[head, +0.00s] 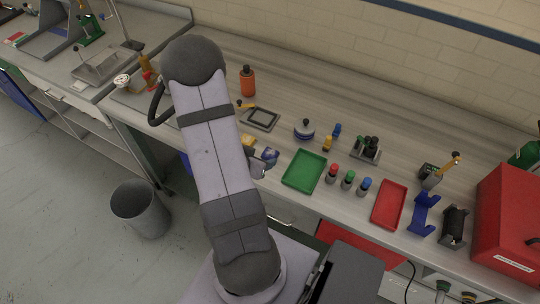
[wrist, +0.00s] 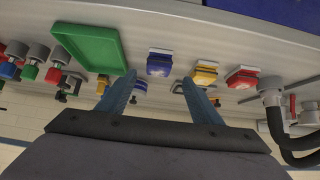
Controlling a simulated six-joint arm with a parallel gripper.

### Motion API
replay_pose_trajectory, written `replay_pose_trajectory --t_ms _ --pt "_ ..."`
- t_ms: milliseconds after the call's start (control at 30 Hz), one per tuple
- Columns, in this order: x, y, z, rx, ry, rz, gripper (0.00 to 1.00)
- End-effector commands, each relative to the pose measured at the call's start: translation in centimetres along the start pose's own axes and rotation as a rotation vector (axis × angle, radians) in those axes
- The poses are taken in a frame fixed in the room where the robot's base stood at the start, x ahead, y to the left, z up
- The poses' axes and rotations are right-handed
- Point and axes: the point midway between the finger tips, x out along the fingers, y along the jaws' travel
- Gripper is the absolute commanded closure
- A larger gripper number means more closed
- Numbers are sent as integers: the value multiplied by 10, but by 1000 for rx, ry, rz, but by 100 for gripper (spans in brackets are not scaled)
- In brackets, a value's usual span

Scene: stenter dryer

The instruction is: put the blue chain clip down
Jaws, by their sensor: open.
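The blue chain clip (wrist: 159,63) sits on the bench in the wrist view, between the green tray and a yellow clip (wrist: 205,73). My gripper (wrist: 159,78) is open, its two blue-grey fingers apart. The blue clip shows in the gap just beyond the fingertips, and neither finger visibly touches it. A red clip (wrist: 243,77) stands on the other side of the yellow one. In the head view my arm hides most of this spot, and only part of my gripper (head: 262,162) shows at the arm's right side.
The green tray (head: 304,188) lies close to the right of my gripper in the head view. Red, green and blue-capped pieces (head: 348,181) and a red tray (head: 402,205) stand farther right. An orange bottle (head: 248,80) and a dark frame (head: 260,118) are behind.

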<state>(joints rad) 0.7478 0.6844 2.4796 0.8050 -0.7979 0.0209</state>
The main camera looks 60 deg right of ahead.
Motion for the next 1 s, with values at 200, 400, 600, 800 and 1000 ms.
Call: replay_pose_trajectory --t_ms 200,400,600,800,1000 --pt "10 1 -1 2 0 2 41" --pt "20 1 -1 3 3 1 41" --pt "23 1 -1 3 2 2 41" --pt "34 3 -3 4 1 4 41" --pt "53 3 -4 3 2 3 41"
